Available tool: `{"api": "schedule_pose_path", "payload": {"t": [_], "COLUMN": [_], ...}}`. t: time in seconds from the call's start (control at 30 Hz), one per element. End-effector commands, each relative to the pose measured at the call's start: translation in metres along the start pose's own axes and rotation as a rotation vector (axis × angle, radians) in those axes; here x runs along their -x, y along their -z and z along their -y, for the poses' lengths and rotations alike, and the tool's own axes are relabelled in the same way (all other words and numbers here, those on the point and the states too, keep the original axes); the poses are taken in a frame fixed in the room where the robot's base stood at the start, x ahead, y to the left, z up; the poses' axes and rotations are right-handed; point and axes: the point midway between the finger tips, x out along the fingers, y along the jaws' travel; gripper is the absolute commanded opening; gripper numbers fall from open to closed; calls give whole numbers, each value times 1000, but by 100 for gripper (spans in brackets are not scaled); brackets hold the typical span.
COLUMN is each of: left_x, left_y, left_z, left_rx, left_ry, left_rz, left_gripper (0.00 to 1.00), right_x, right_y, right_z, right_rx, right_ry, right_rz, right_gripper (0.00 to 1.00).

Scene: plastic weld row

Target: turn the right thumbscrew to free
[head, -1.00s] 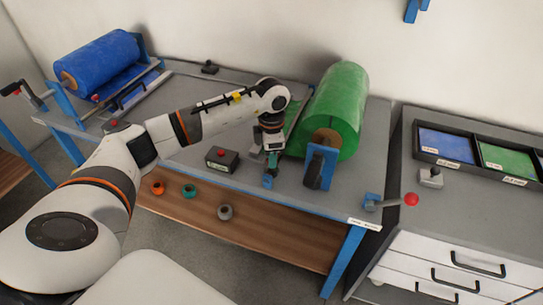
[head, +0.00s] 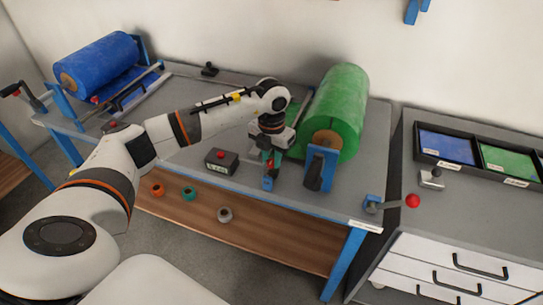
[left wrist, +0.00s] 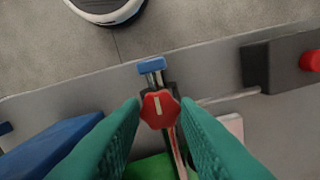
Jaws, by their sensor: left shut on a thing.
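The right thumbscrew is a red lobed knob (left wrist: 159,109) with a pale line across its face. In the left wrist view the line runs nearly up and down. The knob sits on a metal bar by a blue end block (left wrist: 151,65). My left gripper (left wrist: 159,104) has its green fingers on both sides of the knob, shut on it. In the head view the left gripper (head: 269,162) points down at the front edge of the bench, left of the green roll (head: 338,110). A little red shows at its fingertips. My right gripper is not in view.
A dark box with a red button (head: 221,161) stands left of the gripper. A blue bracket (head: 320,168) holds the green roll close on the right. A red-balled lever (head: 411,201) is at the bench's right corner. A blue roll (head: 97,66) is far left.

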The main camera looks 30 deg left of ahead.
Motion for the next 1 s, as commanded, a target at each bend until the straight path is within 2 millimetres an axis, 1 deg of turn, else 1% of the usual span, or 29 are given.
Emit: {"api": "schedule_pose_path", "payload": {"t": [0.23,0.67,0.7,0.77,0.8,0.83,1.0], "left_x": [1,1,1,1,0,0,0], "left_y": [0,0,0,0,0,0,0], "left_z": [0,0,0,0,0,0,0], "left_rx": [61,71,71,71,71,71,70], "left_ry": [1,0,0,0,0,0,0], "left_rz": [0,-1,-1,-1,-1,-1,0], "left_gripper": [6,6,30,40,46,50,50], "right_x": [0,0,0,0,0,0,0], "right_y": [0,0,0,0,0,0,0], "right_z": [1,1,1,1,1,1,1], "right_rx": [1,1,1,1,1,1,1], "right_ry": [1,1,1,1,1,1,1], "right_rz": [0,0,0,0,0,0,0], "right_gripper": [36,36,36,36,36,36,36]}}
